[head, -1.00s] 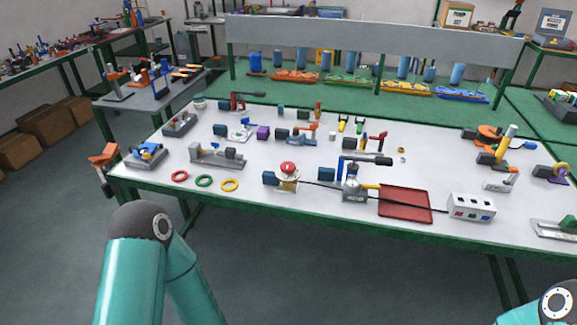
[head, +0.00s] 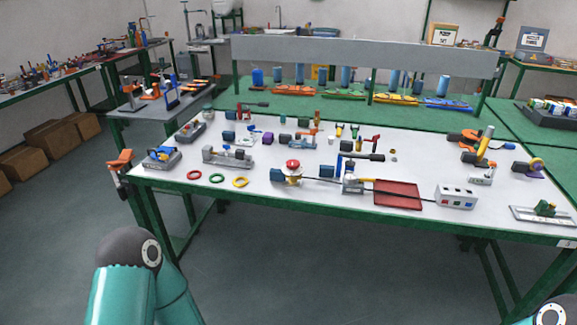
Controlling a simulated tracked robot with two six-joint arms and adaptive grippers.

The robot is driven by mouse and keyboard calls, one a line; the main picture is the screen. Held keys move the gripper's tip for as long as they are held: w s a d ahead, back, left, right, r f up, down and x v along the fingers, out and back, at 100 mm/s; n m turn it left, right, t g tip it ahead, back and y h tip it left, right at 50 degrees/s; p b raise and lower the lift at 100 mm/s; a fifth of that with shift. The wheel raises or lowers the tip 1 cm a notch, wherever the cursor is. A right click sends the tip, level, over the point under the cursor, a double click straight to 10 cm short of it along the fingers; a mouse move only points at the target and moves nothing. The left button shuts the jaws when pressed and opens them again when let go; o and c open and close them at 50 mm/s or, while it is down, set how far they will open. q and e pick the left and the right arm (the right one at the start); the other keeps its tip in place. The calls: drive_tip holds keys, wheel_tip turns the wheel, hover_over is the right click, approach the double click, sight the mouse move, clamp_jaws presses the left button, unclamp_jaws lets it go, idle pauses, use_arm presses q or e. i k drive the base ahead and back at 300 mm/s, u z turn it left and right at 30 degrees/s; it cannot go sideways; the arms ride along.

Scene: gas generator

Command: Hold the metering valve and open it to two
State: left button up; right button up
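A white worktable (head: 290,200) with a green edge carries several fittings and valves. None is clearly readable as the metering valve; they are too small to tell. Near the front middle, a grey fitting (head: 352,186) with a blue upright part and a dark horizontal handle stands beside a red tray. A grey fixture (head: 228,157) and a blue-and-yellow device (head: 162,157) stand at the front left. Only teal links of my arms show at the bottom; both grippers are outside the view.
Red, green and yellow rings (head: 216,178) lie near the front edge. A dark cable runs past the red tray (head: 398,196) to a white socket box (head: 456,196). An orange clamp (head: 120,160) sits at the table's left corner. The floor (head: 320,270) in front is clear.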

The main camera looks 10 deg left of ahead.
sight(292, 164)
drive_tip(key=z, duration=1.1)
drive_tip(key=i, duration=0.15)
drive_tip(key=u, duration=3.1)
drive_tip(key=i, duration=0.65)
drive_tip(key=u, duration=0.65)
drive_tip(key=i, duration=0.35)
drive_tip(key=z, duration=2.8)
drive_tip(key=i, duration=1)
drive_tip(key=u, duration=0.1)
